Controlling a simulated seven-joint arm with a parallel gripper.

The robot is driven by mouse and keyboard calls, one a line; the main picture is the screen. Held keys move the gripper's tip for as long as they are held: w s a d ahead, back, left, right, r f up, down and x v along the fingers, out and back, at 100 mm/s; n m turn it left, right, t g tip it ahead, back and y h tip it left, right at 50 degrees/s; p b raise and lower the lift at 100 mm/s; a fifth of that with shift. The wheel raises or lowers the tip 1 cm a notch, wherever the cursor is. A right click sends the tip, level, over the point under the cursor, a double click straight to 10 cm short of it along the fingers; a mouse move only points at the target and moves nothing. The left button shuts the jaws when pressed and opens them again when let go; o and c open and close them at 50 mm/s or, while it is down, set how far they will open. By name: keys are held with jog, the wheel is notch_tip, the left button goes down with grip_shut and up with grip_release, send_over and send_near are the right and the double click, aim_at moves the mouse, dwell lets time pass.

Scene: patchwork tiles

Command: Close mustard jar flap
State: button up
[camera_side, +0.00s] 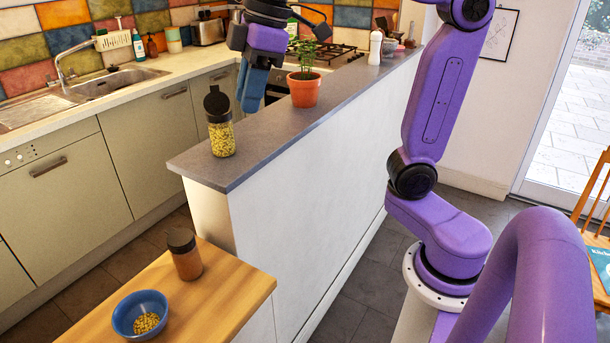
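The mustard jar (221,139) is a clear jar filled with yellow grains, standing upright near the front end of the grey ledge. Its black flap (217,101) is open and stands up above the jar's neck. My gripper (249,101), with blue fingers, hangs from above pointing down, to the right of the jar and a little behind it in the picture. A gap shows between the fingers and the flap, and the gripper touches neither flap nor jar. The fingers overlap from this side, so their opening is hard to judge.
A potted plant (304,90) stands on the grey ledge (262,150) just right of my gripper. A white shaker (375,48) is farther back. Below, a wooden top (215,296) holds a dark-lidded jar (186,259) of brown powder and a blue bowl (126,318) of yellow grains.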

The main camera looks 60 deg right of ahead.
jog(key=s+f+n+g, duration=0.1)
jog(key=s+f, duration=0.9)
jog(key=f, duration=0.2)
jog(key=shift+s+a+f+g+h, duration=0.2)
jog(key=shift+f+g+h, duration=0.05)
jog(key=shift+g+h, duration=0.05)
jog(key=w+r+m+t+y, duration=0.1)
jog(key=w+r+m, duration=0.1)
jog(key=w+r, duration=1.2)
jog(key=w+d+r+t, duration=0.2)
jog(key=w+d+r, duration=0.1)
jog(key=d+r, duration=0.85)
send_near(216, 100)
jog(key=w+x, duration=0.1)
jog(key=x, duration=0.4)
jog(key=shift+s+a+r+m, duration=0.1)
jog(key=shift+a+m, duration=0.15)
jog(key=shift+m, duration=0.05)
